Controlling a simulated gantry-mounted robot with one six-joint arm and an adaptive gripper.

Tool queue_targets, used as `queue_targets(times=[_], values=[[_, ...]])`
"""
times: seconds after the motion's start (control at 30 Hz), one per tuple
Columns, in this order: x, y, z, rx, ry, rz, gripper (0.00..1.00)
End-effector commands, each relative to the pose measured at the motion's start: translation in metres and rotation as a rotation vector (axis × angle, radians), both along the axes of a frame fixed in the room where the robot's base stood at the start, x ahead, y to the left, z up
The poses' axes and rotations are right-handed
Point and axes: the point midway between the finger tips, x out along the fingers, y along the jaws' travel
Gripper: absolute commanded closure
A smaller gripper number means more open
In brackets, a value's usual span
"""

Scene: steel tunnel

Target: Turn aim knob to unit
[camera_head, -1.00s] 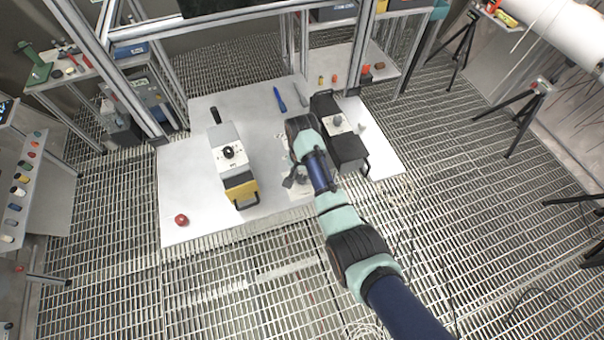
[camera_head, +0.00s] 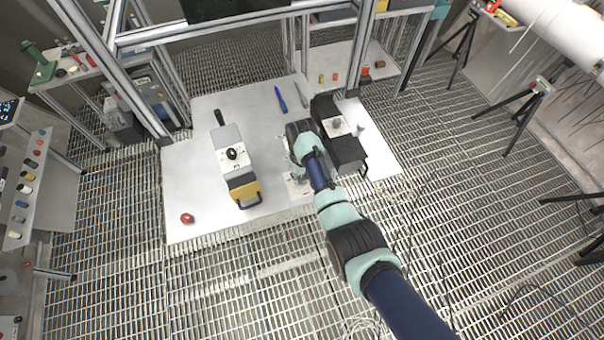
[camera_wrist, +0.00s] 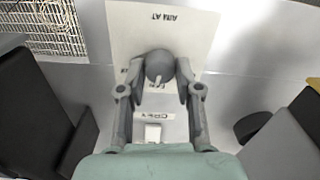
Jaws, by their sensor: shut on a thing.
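The aim knob (camera_wrist: 158,66) is a round grey knob with a pale pointer mark on its lower side in the wrist view. It sits on a white panel (camera_wrist: 120,30) lettered "AIM AT", which appears upside down. My gripper (camera_wrist: 160,72) has one finger on each side of the knob and is shut on it. A small label between the fingers is partly hidden and unreadable. A label reading "COPY" (camera_wrist: 154,116) and a white block (camera_wrist: 153,133) lie nearer my palm. In the head view my arm hides the knob; part of the panel (camera_head: 297,188) shows.
A grey and yellow box (camera_head: 233,165) with a black knob stands left of my arm. A black box (camera_head: 345,150) with a grey knob stands close on the right. A red ball (camera_head: 187,218) lies at the table's (camera_head: 195,180) front left. A blue tool (camera_head: 281,99) lies behind.

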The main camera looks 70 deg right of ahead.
Motion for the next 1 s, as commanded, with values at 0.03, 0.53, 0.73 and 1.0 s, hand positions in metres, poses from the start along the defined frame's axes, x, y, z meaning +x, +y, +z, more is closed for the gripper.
queue_targets(times=[0.03,0.53,0.73,1.0], values=[[0.0004,-0.0003,0.0013,-0.001,-0.001,0.025,1.0],[0.0006,0.0001,0.0002,-0.001,-0.001,0.148,1.0],[0.0006,0.0001,0.0001,-0.001,-0.001,0.148,1.0],[0.0006,0.0002,0.0001,-0.001,-0.001,0.147,0.41]])
